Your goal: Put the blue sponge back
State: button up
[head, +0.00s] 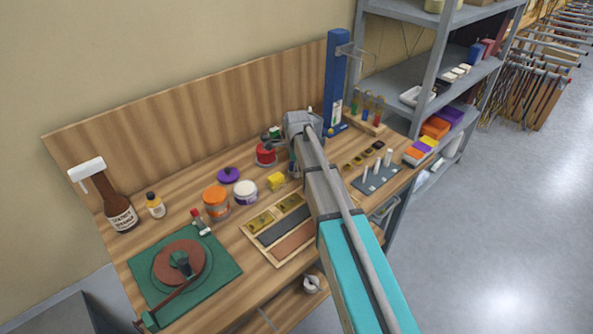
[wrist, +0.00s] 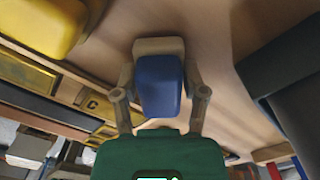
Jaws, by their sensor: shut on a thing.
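The blue sponge (wrist: 160,88) is between the two fingers of my gripper (wrist: 160,74) in the wrist view, with a pale beige piece (wrist: 158,46) against its far end. My gripper is shut on the sponge. In the head view my own arm hides the sponge and most of the gripper, above the middle of the wooden bench (head: 215,262). A wooden tray (head: 248,230) with yellow, dark and brown sections lies left of my arm; part of it shows at left in the wrist view (wrist: 62,98). I cannot tell whether the sponge touches the bench.
A yellow block (head: 276,181), white jar (head: 245,192), orange jar (head: 216,202) and red can (head: 265,154) stand close left of the gripper. A blue column (head: 336,80) stands behind. A grey plate with pegs (head: 376,177) lies right. A green mat (head: 222,268) is front left.

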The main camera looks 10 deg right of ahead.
jog(key=shift+f, duration=0.15)
jog(key=o, duration=1)
jog(key=shift+r, duration=0.2)
notch_tip(320, 180, up, 12)
jog(key=p, duration=1.2)
dwell(0.4)
